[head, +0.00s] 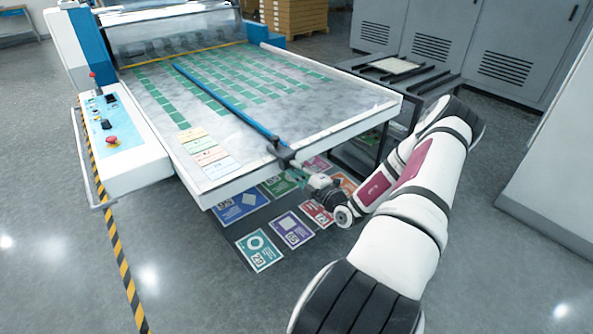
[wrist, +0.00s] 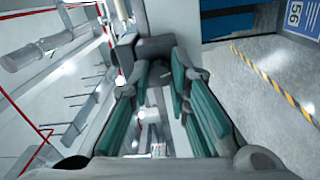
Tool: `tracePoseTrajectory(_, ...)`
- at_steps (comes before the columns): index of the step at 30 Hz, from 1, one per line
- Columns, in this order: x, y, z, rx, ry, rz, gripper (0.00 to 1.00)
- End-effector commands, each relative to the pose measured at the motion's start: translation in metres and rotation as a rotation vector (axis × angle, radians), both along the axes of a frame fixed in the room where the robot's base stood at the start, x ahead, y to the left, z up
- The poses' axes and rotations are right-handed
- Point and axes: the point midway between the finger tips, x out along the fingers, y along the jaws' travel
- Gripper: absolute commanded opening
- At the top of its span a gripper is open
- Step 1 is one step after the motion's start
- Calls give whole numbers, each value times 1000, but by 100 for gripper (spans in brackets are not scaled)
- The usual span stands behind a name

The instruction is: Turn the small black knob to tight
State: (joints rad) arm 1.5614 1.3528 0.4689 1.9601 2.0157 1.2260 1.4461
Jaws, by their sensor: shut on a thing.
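The small black knob (head: 284,156) is on a dark clamp at the near end of the blue bar, at the front edge of the machine table. In the head view my gripper (head: 298,172) reaches up to it from the lower right. In the wrist view my gripper's (wrist: 158,74) two teal-padded fingers close in on a dark grey block (wrist: 150,48), which looks like the knob and its clamp. The fingers are shut on the knob; their tips hide part of it. Which way the knob is turned cannot be told.
The blue bar (head: 222,98) crosses the table (head: 345,118) over green sheets. A control panel (head: 110,125) with red buttons stands at the left. Coloured cards (head: 259,250) lie on the floor below the table edge. A dark-framed stand (head: 420,82) and grey cabinets (head: 512,45) stand behind.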

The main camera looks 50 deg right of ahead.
Motion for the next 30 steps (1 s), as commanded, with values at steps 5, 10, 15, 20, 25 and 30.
tracePoseTrajectory(5, -1, 1, -3, 3, 7, 0, 35)
tracePoseTrajectory(10, -1, 0, -2, 1, 4, 0, 38)
tracePoseTrajectory(15, -2, 0, -1, 1, 3, 0, 38)
tracePoseTrajectory(20, -16, 3, -2, 0, 4, -3, 38)
tracePoseTrajectory(25, -48, 11, -2, 2, 4, -3, 38)
tracePoseTrajectory(30, -81, 19, -3, 2, 4, -3, 38)
